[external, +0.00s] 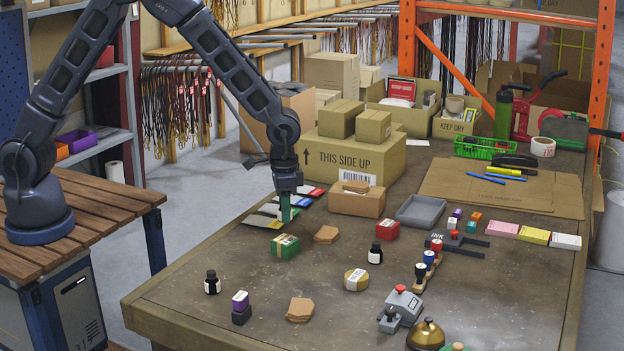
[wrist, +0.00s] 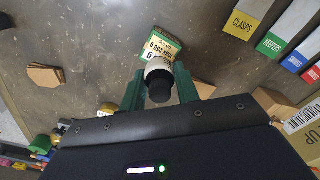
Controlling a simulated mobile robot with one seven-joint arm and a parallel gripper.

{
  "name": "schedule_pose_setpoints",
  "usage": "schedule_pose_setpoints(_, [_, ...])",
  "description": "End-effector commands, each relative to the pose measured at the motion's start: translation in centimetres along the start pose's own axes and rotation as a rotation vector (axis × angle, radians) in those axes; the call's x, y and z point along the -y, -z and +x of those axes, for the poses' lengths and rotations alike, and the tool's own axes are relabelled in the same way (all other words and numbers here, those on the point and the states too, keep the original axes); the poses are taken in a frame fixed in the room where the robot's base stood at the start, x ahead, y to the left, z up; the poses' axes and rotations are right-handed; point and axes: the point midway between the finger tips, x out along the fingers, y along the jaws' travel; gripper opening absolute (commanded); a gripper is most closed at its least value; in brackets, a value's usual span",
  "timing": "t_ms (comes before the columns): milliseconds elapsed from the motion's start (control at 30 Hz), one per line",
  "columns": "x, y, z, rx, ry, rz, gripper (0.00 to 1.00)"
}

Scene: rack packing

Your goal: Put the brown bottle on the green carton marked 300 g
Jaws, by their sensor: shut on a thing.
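My gripper (external: 285,208) has green fingers and hangs above the table, just behind and above a green carton (external: 285,246). In the wrist view the fingers are shut on a bottle (wrist: 157,67) with a black cap and a white label. Its body colour is mostly hidden, and in the external view the fingers hide it. Just beyond the bottle in the wrist view is the green carton (wrist: 166,38) with a pale printed label. The bottle partly covers it. The 300 g mark is not readable. I cannot tell whether bottle and carton touch.
A tan hexagonal block (external: 326,234), a red box (external: 387,229) and a brown box (external: 357,199) are near the carton. Bare table lies left of the carton.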

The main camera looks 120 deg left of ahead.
Motion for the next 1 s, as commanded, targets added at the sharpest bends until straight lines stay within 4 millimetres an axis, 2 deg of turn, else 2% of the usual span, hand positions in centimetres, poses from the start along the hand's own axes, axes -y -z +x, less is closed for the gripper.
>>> schedule_pose_setpoints(233, [0.0,0.0,1.4,0.001,0.0,0.0,0.08])
schedule_pose_setpoints(500, [0.0,0.0,4.8,0.001,0.0,0.0,0.08])
schedule_pose_setpoints(900, [0.0,0.0,5.3,0.0,0.0,0.0,0.08])
schedule_pose_setpoints(933, [0.0,0.0,5.3,0.0,0.0,0.0,0.33])
schedule_pose_setpoints(1000, [0.0,0.0,5.3,0.0,0.0,0.0,0.47])
